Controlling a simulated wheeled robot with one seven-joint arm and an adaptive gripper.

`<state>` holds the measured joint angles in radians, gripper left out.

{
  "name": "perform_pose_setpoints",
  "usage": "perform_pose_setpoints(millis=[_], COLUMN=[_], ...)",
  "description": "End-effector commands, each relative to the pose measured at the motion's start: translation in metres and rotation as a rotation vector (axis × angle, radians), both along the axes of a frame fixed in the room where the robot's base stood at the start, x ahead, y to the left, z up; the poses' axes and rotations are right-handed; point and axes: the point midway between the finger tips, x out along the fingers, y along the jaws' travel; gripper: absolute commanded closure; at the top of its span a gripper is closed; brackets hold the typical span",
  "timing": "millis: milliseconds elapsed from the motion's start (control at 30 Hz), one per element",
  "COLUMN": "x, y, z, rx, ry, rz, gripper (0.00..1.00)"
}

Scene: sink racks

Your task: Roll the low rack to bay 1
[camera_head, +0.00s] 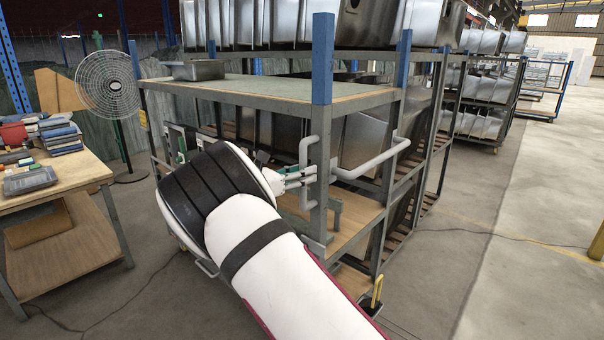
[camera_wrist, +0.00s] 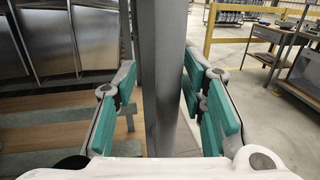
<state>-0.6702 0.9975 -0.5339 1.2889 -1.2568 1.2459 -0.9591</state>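The low rack (camera_head: 330,100) stands close in front of me in the head view. It has a grey frame, blue-topped posts, a greenish top and a wooden lower shelf. Bent grey handle bars (camera_head: 382,157) sit on its near end. My gripper (camera_head: 311,177) is at its near corner post, beside the handle bars. In the wrist view my gripper (camera_wrist: 161,85) has its teal-padded fingers spread to either side of an upright grey post (camera_wrist: 162,75). I see no clear squeeze on the post; contact is hard to tell. No bay 1 marking is readable.
A wooden table (camera_head: 75,180) with books stands left, near a fan (camera_head: 108,85). Racks with steel sinks (camera_head: 485,120) stand behind and right. The concrete aisle (camera_head: 520,220) at right is open. A yellow post (camera_head: 596,240) stands at its right edge. A cable crosses the floor.

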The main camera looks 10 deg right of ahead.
Motion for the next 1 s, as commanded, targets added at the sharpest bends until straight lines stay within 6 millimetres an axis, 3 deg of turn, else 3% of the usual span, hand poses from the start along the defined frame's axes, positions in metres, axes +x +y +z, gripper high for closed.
perform_pose_setpoints(millis=[267, 700, 1000], x=[-0.005, -0.039, -0.05], y=[0.009, 0.084, 0.108], z=[-0.001, -0.001, -0.001], rx=[0.0, 0.0, 0.0], ry=[0.001, 0.001, 0.0], rz=[-0.003, 0.002, -0.001], gripper=[0.62, 0.62, 0.62])
